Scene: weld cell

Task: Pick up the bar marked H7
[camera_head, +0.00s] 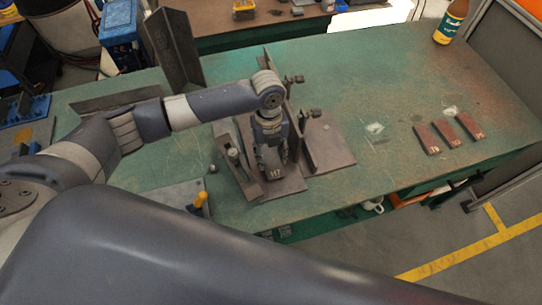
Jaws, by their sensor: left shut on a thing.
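The bar marked H7 (277,176) is dark and sits low between the upright plates of a dark metal fixture (330,155) on the green bench. Its marked end faces the front. My left gripper (273,165) points down into the fixture from above and is shut on the H7 bar. The gripper and plates hide much of the bar, and I cannot tell whether it is clear of the fixture base. My right gripper is not in view.
Three reddish-brown marked bars (427,139) lie at the right of the green bench (360,80). A bottle (449,24) stands at the back right. A tall dark angle piece (174,48) stands at the back left. The bench between fixture and bars is mostly clear.

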